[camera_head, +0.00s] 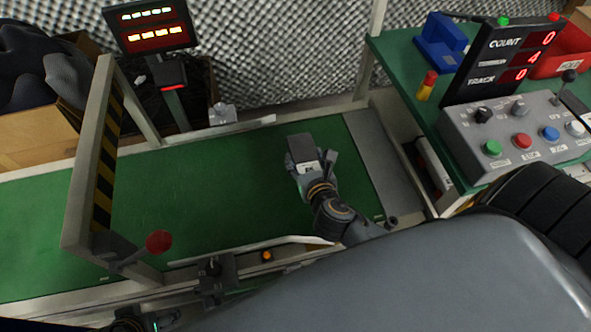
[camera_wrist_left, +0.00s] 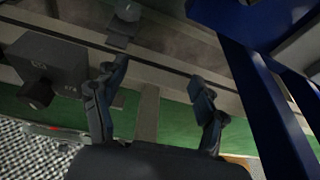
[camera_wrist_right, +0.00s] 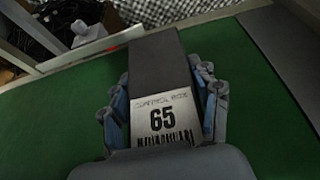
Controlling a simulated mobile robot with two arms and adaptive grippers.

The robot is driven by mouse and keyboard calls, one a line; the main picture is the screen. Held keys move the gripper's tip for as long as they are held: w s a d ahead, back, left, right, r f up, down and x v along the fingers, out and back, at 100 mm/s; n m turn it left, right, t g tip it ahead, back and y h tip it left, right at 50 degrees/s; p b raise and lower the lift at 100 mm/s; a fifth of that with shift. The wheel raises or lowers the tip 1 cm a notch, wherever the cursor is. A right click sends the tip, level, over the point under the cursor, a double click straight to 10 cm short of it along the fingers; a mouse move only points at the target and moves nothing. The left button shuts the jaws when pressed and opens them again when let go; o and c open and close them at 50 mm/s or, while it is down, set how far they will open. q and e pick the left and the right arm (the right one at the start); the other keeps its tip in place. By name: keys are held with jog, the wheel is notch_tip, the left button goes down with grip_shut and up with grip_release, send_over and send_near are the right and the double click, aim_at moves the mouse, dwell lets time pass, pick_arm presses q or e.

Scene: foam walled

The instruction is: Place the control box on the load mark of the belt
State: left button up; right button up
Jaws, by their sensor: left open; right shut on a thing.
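The control box (camera_head: 301,147) is a dark grey block with a white label reading 65. My right gripper (camera_head: 314,168) is shut on it, over the right part of the green belt (camera_head: 225,190). In the right wrist view the control box (camera_wrist_right: 158,65) sits between both fingers of the right gripper (camera_wrist_right: 163,100), label end toward the palm. I cannot tell whether the box touches the belt. I cannot make out the load mark. My left gripper (camera_wrist_left: 158,78) is open and empty in the left wrist view, near the belt's side frame.
A striped gate post (camera_head: 95,160) stands over the belt at the left, with a red knob (camera_head: 159,242) beside it. A grey plate (camera_head: 383,160) borders the belt's right end. A button panel (camera_head: 515,135) and count display (camera_head: 503,60) stand on the right table. The belt's middle is clear.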

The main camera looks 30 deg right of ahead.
aim_at(296, 162)
jog(key=shift+w+a+f+b, duration=0.25)
jog(key=shift+w+f, duration=0.1)
jog(key=shift+f, duration=0.2)
jog(key=shift+w+a+f+b, duration=0.2)
jog(key=shift+w+f, duration=0.15)
jog(key=shift+f, duration=0.15)
jog(key=shift+w+a+f, duration=0.25)
jog(key=shift+w+f, duration=0.05)
jog(key=shift+f, duration=0.1)
jog(key=shift+w+a+f+b, duration=0.2)
jog(key=shift+w+f+b, duration=0.1)
jog(key=shift+f+b, duration=0.25)
jog(key=shift+s+f+b, duration=0.15)
jog(key=shift+f+b, duration=0.35)
jog(key=shift+f, duration=0.3)
pick_arm(q)
jog(key=w+t, duration=0.1)
jog(key=w, duration=0.1)
jog(key=w+d+r+t, duration=0.1)
jog(key=w, duration=0.1)
jog(key=w+d+r+t+h, duration=0.1)
jog(key=w+t, duration=0.1)
jog(key=shift+w+r, duration=0.15)
jog(key=shift+w, duration=0.05)
pick_arm(e)
jog(key=shift+d+f, duration=0.1)
jog(key=shift+f, duration=0.3)
